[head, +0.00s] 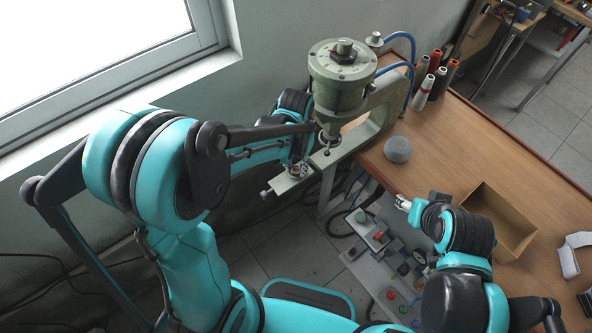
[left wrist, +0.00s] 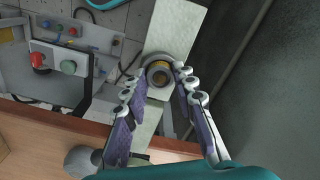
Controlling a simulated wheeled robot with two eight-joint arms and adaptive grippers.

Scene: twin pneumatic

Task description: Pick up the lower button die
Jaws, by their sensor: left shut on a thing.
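The lower button die (left wrist: 159,77) is a small round metal piece with a brass-coloured ring, on the pale metal arm of the press. My left gripper (left wrist: 160,76) has its two fingertips against opposite sides of the die, shut on it. In the head view my left gripper (head: 299,168) is at the end of the press's lower arm, small and partly hidden by my own arm. My right gripper (head: 403,202) is over the table's near edge, far from the die; its fingers are too small to read.
The green pneumatic press (head: 339,85) stands at the table's left end, close to my left arm. A grey ball-like object (head: 397,149), several thread cones (head: 425,92) and an open cardboard box (head: 497,222) are on the wooden table. A control panel (head: 372,232) with buttons is below its edge.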

